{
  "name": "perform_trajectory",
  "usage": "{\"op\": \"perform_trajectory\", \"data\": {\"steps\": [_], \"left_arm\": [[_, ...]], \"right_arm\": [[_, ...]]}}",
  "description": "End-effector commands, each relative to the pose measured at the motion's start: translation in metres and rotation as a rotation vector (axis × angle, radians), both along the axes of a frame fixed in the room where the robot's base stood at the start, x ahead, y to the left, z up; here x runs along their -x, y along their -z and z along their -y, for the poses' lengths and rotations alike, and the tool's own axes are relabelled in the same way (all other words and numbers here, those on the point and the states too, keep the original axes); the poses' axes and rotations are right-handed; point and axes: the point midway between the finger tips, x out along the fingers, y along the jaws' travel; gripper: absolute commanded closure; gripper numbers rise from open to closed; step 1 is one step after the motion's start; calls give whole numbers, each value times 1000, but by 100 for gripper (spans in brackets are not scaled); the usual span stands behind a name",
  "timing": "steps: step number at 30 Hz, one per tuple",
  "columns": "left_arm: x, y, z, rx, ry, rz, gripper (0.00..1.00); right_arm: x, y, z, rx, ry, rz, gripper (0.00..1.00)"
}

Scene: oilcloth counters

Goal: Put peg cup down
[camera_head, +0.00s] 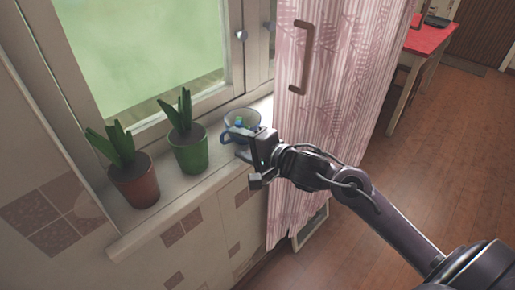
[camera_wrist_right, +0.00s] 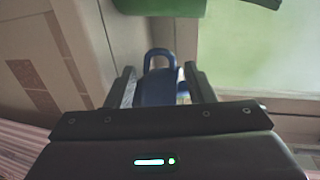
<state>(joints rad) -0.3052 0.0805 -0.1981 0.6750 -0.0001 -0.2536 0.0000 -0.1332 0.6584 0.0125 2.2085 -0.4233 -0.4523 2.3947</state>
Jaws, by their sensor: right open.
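The peg cup (camera_head: 243,118) stands on the windowsill (camera_head: 178,196) beside the curtain. My right gripper (camera_head: 251,160) is at the cup's near right side, over the sill's front edge. In the right wrist view its two fingers are apart, with the blue cup (camera_wrist_right: 157,90) and its handle seen between and beyond them. I cannot tell whether a finger touches the cup. My left gripper is not in view.
A green pot (camera_head: 188,152) with a plant stands left of the cup, and a brown pot (camera_head: 139,184) with a plant is further left. The window is behind. A pink striped curtain (camera_head: 325,80) hangs close to my right gripper. A red table (camera_head: 430,38) stands far back.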

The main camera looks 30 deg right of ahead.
Motion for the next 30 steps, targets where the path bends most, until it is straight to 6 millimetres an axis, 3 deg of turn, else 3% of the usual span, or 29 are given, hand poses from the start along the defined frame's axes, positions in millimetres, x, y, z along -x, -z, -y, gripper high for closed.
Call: {"op": "perform_trajectory", "data": {"steps": [6,12,30], "left_arm": [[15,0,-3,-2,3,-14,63],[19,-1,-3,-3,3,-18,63],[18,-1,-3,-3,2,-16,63]], "right_arm": [[34,-8,13,0,0,-3,52],[51,-13,21,1,-1,-2,52],[56,-14,22,1,0,0,52]]}}
